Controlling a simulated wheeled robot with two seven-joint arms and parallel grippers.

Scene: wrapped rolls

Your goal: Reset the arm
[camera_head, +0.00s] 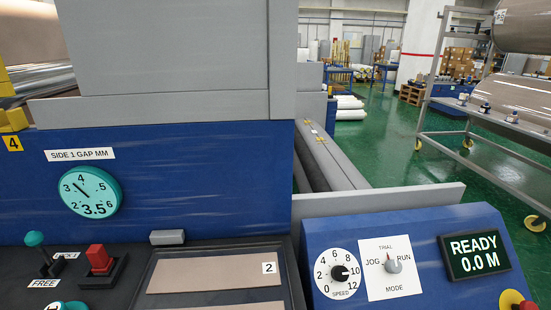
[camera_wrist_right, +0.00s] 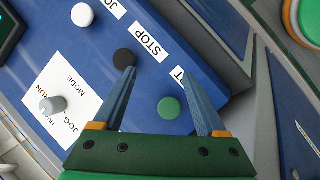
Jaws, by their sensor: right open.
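My right gripper (camera_wrist_right: 160,66) is open in the right wrist view, its two blue fingers apart with nothing between the tips. It is over a blue control panel (camera_wrist_right: 215,35). A black button (camera_wrist_right: 124,58) shows by the left fingertip, and a green button (camera_wrist_right: 169,107) shows between the fingers. I cannot tell whether the fingers touch the panel. Neither arm shows in the head view, and my left gripper is not seen.
The head view shows a panel with a speed dial (camera_head: 343,273), a mode knob (camera_head: 393,265) and a display (camera_head: 474,254) reading READY 0.0 M. A teal gap dial (camera_head: 91,191) is at left. A rack (camera_head: 470,105) holding rolls stands at right on open green floor (camera_head: 395,150).

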